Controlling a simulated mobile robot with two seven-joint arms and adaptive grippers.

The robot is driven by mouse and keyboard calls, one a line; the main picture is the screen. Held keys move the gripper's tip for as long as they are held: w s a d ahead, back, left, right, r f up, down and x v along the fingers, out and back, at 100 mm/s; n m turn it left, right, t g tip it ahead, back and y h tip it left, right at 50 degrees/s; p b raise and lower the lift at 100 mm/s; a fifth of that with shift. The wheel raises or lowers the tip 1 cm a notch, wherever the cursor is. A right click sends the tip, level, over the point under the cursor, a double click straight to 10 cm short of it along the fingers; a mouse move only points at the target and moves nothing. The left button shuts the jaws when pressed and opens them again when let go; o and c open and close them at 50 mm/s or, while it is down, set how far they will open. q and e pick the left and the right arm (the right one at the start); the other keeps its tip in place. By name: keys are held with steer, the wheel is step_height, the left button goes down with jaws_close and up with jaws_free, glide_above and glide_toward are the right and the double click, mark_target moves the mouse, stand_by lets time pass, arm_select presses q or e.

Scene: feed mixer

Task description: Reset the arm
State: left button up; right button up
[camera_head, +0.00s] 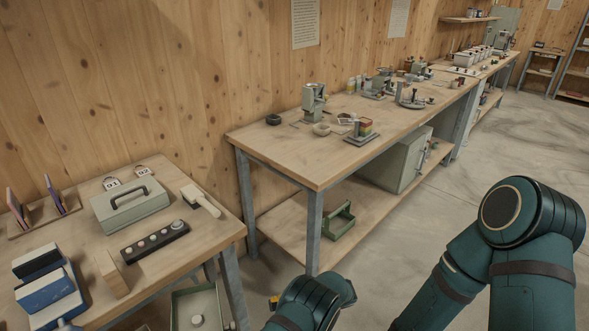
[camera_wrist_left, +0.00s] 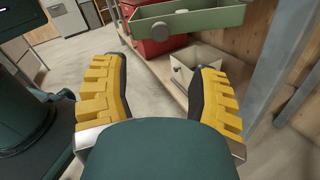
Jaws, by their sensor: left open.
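My left gripper (camera_wrist_left: 158,68) shows in the left wrist view with its two yellow-padded fingers spread wide and nothing between them. In the head view my dark green left arm is at the bottom centre, with only a small yellow bit of the gripper showing beside it. It is in front of the small workbench (camera_head: 225,233) and below the long workbench (camera_head: 290,165). My right arm is bent at the right side of the head view, and its gripper is out of view.
In the left wrist view, a green tray (camera_wrist_left: 200,22), a red box (camera_wrist_left: 150,45) and a pale box (camera_wrist_left: 205,62) lie ahead of the fingers. A metal post (camera_wrist_left: 283,55) stands at right. Concrete floor (camera_head: 500,140) is clear beyond my right arm.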

arm_select(q)
steer(key=s+a+f+n+h, duration=0.5)
steer(key=s+f+h, duration=0.45)
steer(key=h, duration=0.25)
steer(key=s+d+r+n+t+h, duration=0.1)
steer(key=s+r+n+t+h, duration=0.3)
steer(key=r+n+t+h, duration=0.4)
steer(key=r+n, duration=0.1)
steer(key=n, duration=0.5)
steer(key=shift+s+d+h, duration=0.25)
steer(key=shift+s+h, duration=0.15)
steer(key=shift+w, duration=0.1)
steer(key=shift+c, duration=1.2)
